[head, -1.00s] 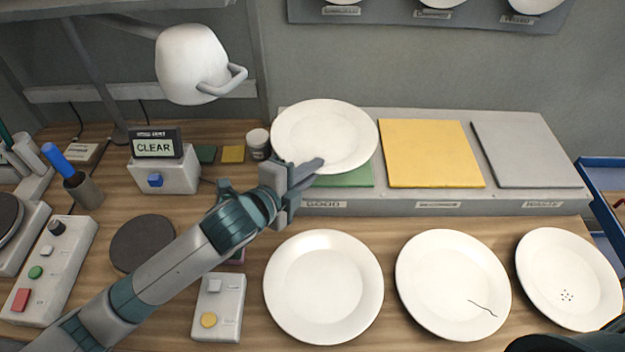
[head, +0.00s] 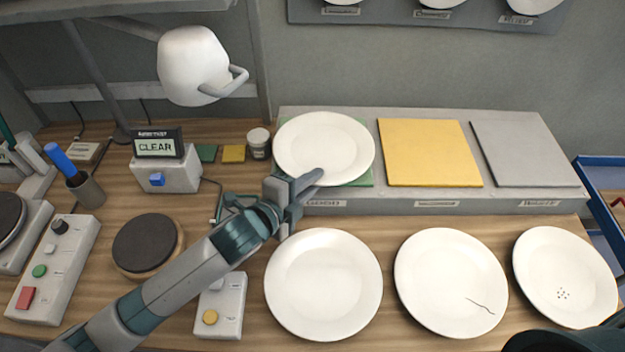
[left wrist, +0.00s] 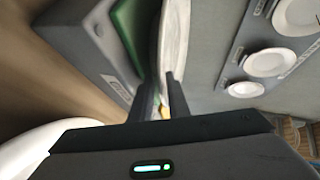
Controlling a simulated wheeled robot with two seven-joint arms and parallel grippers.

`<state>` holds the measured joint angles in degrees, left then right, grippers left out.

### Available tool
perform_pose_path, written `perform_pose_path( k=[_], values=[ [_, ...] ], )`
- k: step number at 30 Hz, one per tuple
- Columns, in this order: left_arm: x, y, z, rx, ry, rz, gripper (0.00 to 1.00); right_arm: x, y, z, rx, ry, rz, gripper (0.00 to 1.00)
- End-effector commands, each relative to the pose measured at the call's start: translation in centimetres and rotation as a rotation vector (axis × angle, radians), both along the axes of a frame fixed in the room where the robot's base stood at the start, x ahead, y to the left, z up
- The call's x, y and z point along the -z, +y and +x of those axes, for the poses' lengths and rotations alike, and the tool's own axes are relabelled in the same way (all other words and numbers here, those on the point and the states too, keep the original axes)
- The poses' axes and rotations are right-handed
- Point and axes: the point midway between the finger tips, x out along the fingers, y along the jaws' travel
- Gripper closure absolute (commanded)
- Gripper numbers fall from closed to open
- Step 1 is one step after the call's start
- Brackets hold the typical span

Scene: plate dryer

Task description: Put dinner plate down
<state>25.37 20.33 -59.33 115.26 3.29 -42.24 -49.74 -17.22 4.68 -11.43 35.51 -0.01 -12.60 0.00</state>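The white dinner plate (head: 325,140) is over the green pad (head: 367,178) on the raised grey shelf, close to level. My left gripper (head: 308,187) has its fingers around the plate's near rim and looks shut on it. In the left wrist view the plate (left wrist: 175,35) is seen edge-on by the fingertips (left wrist: 162,98), with the green pad (left wrist: 128,30) beside it. A narrow gap seems to part plate and pad; contact is hard to tell. My right gripper is not in view.
A yellow pad (head: 430,153) and a grey pad (head: 527,153) on the shelf are empty. Three plates lie in front: a plain one (head: 323,285), a cracked one (head: 450,280) and a speckled one (head: 565,275). A lamp (head: 192,65) hangs at upper left.

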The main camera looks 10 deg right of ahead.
Motion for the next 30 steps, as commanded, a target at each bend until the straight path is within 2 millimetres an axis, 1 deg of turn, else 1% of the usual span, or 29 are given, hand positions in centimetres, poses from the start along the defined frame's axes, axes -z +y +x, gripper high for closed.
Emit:
perform_pose_path(
  k=[8,14,20,30],
  values=[
    [-0.2,0.0,0.0,0.000,0.000,0.000,0.85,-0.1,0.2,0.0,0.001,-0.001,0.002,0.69],
    [-0.5,1.0,-0.9,0.000,0.000,0.002,0.85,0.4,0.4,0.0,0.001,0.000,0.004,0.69],
    [-1.3,2.9,-2.7,0.001,-0.001,0.001,0.85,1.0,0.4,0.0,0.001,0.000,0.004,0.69],
    [-3.2,6.8,-6.4,0.000,0.000,0.001,0.85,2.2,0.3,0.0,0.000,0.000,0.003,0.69]
  ],
)
